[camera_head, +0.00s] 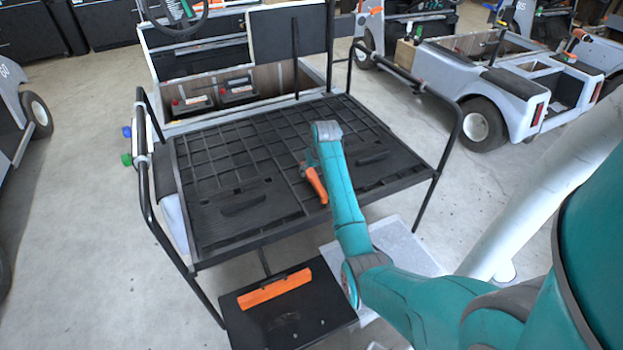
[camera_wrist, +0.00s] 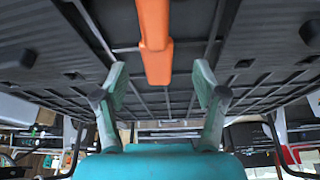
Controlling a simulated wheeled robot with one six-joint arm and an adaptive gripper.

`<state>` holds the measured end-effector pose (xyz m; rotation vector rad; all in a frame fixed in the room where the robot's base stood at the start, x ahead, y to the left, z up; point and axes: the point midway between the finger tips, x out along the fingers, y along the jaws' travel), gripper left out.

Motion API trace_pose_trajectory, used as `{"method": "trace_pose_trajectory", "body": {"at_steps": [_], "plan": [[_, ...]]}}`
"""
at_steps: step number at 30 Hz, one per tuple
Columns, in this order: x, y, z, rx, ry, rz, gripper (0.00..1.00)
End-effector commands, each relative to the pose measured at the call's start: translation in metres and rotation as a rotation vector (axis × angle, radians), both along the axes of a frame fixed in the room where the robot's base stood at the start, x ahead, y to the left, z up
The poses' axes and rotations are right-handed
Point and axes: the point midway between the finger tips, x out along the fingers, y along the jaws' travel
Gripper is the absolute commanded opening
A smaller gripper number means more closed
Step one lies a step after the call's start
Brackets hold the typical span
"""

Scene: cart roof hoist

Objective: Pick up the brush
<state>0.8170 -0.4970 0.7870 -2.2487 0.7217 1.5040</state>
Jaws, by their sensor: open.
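An orange brush (camera_head: 316,185) lies on the black ribbed panel (camera_head: 225,165) of the cart, right of the panel's middle. I cannot make out bristles. In the wrist view, the long orange part of the brush (camera_wrist: 155,35) runs from the top edge down to between my fingers. My gripper (camera_head: 309,160) is at the far end of the orange part in the head view, partly hidden by my arm. In the wrist view my gripper (camera_wrist: 160,75) has its two fingers spread, with a gap on each side of the brush. Neither finger visibly touches it.
Black tube rails (camera_head: 150,215) flank the panel. A seat back, steering wheel (camera_head: 175,12) and batteries (camera_head: 238,92) stand behind it. A black board with an orange strip (camera_head: 275,289) is below the front edge.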

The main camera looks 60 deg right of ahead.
Motion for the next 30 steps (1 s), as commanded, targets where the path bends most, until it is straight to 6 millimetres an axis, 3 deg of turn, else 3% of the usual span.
{"method": "trace_pose_trajectory", "body": {"at_steps": [5, 15, 24, 26, 30], "plan": [[0.002, -0.002, -0.010, 0.000, 0.000, 0.000, 0.71], [0.011, -0.012, -0.050, 0.000, 0.001, 0.001, 0.71], [0.013, -0.013, -0.055, -0.001, -0.001, 0.001, 0.71], [0.013, -0.013, -0.054, -0.001, -0.001, 0.001, 0.58], [0.013, -0.013, -0.054, -0.001, -0.001, 0.000, 0.23]]}}
